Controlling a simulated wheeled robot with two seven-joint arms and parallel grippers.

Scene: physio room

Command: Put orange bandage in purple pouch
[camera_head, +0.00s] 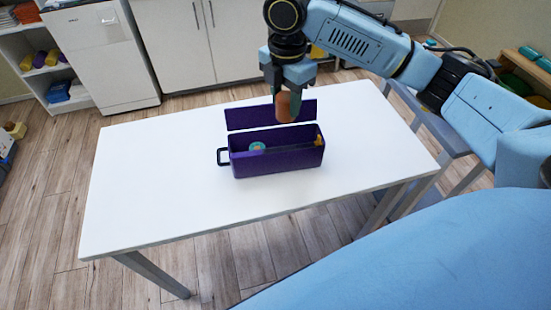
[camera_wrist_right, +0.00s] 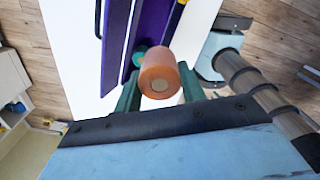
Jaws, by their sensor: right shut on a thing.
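The orange bandage (camera_head: 287,107) is a small orange-brown roll. My right gripper (camera_head: 286,98) is shut on it and holds it above the open purple pouch (camera_head: 280,161). In the right wrist view the bandage (camera_wrist_right: 160,78) sits between the green fingertips of the right gripper (camera_wrist_right: 158,92), with the purple pouch (camera_wrist_right: 150,30) beyond it. The pouch is a long box on the white table, its lid raised at the back and a dark handle at its left end. A teal round item (camera_head: 257,146) and a yellow item (camera_head: 318,140) show inside it. My left gripper is not in view.
The white table (camera_head: 150,180) is clear around the pouch. White cabinets (camera_head: 190,40) and a shelf with coloured items (camera_head: 40,60) stand behind. A bench or chair (camera_head: 430,125) is at the table's right side.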

